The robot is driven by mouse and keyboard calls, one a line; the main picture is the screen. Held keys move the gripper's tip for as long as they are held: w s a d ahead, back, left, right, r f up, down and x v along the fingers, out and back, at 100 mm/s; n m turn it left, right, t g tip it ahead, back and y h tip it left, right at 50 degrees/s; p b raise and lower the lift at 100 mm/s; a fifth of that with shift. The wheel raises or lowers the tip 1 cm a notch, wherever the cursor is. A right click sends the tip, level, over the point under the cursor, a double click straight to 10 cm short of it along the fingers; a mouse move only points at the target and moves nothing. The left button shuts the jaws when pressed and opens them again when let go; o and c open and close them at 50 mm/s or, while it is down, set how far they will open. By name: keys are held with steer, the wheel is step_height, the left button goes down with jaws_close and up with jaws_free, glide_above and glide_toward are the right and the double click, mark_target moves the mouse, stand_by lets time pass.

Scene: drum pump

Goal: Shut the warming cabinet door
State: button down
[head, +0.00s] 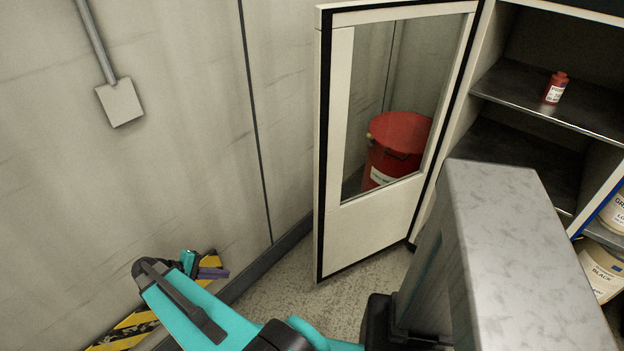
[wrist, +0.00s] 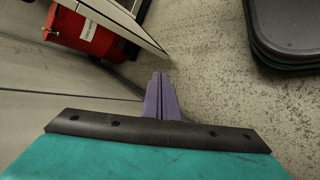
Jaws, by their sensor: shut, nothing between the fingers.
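The warming cabinet door (head: 368,228) stands wide open. It is a cream panel with a black edge and a large window. The cabinet (head: 548,125) is at the right, its dark shelves exposed. In the wrist view the door's lower edge (wrist: 132,28) runs slanting at the top, beyond the fingers. My gripper (head: 213,268) is low to the left of the door in the head view, near the wall and apart from the door. In the wrist view its purple fingers (wrist: 160,82) are together and empty over the floor.
A red drum (head: 395,150) shows through the door's window, and also in the wrist view (wrist: 92,35). A small red bottle (head: 556,87) stands on a cabinet shelf. Paint cans (head: 601,272) sit at the right. The grey wall (head: 170,170) is close at the left; speckled floor (head: 290,285) lies before the door.

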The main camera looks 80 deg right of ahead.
steer(key=s+d+r+m+g+b, duration=0.2)
steer(key=s+d+r+m+g, duration=0.1)
steer(key=s+d+r, duration=0.2)
steer(key=s+d+r+m+g+b, duration=0.2)
steer(key=s+d+r, duration=0.3)
steer(key=d+r, duration=0.5)
steer(key=s+d+r+m+g+h+b, duration=0.1)
steer(key=s+d+r, duration=0.4)
steer(key=d, duration=0.7)
step_height(320, 180, up, 3)
steer(key=m+g+b, duration=0.1)
steer(key=m+g, duration=0.1)
steer(key=shift+s+f+m+g+b, duration=0.15)
steer(key=shift+s+m+g+b, duration=0.2)
steer(key=shift+m+g+b, duration=0.05)
steer(key=p+x, duration=0.1)
steer(key=x, duration=0.9)
steer(key=shift+a, duration=0.1)
